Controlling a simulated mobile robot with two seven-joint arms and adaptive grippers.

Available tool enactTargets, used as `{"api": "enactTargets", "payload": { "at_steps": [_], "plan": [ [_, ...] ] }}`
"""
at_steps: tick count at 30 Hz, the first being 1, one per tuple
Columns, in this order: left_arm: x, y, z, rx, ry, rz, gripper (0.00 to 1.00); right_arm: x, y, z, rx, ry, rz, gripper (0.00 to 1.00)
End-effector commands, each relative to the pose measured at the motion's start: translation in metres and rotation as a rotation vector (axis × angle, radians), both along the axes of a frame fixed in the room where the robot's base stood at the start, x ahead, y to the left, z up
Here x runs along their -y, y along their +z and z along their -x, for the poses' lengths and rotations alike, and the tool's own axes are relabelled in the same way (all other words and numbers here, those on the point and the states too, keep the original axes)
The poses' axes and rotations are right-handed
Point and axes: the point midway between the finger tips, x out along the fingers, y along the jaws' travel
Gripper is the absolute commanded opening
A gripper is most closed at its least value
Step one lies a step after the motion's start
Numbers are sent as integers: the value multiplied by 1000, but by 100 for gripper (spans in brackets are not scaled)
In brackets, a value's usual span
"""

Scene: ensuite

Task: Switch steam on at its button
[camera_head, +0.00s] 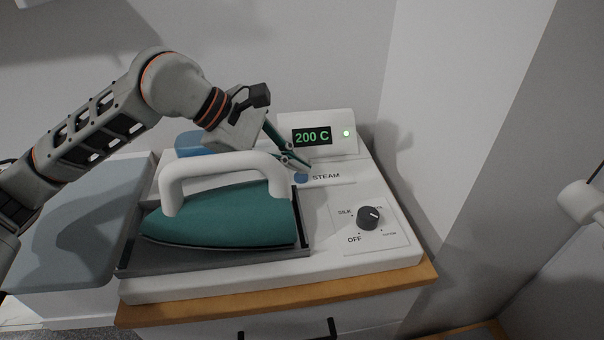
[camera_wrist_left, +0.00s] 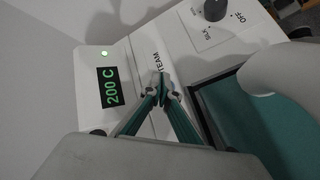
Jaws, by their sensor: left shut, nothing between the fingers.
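The steam button (camera_head: 301,178) is a small blue disc left of the STEAM label (camera_head: 327,177) on the white ironing station (camera_head: 350,255). My left gripper (camera_head: 307,166) is shut and empty, with its fingertips just above and beside the button. In the left wrist view the shut fingertips (camera_wrist_left: 167,88) are at the start of the STEAM lettering, and the button is hidden behind them. I cannot tell whether they touch it. The display (camera_head: 312,136) reads 200 C, with a green light (camera_head: 346,133) lit beside it. My right gripper is not in view.
A teal iron (camera_head: 220,217) with a white handle rests in a dark tray just left of the button. A dial (camera_head: 368,217) is at the front right. A blue object (camera_head: 188,144) sits behind the iron. Walls stand behind and to the right.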

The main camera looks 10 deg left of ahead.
Motion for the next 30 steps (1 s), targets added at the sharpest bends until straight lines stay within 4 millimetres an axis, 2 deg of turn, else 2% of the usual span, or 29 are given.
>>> {"api": "enactTargets", "payload": {
  "at_steps": [11, 30],
  "plan": [
    [0, -4, 0, 0, 0, 0, 0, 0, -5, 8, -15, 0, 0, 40],
    [0, -11, 0, 0, 0, 0, 0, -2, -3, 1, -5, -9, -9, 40]
  ]
}}
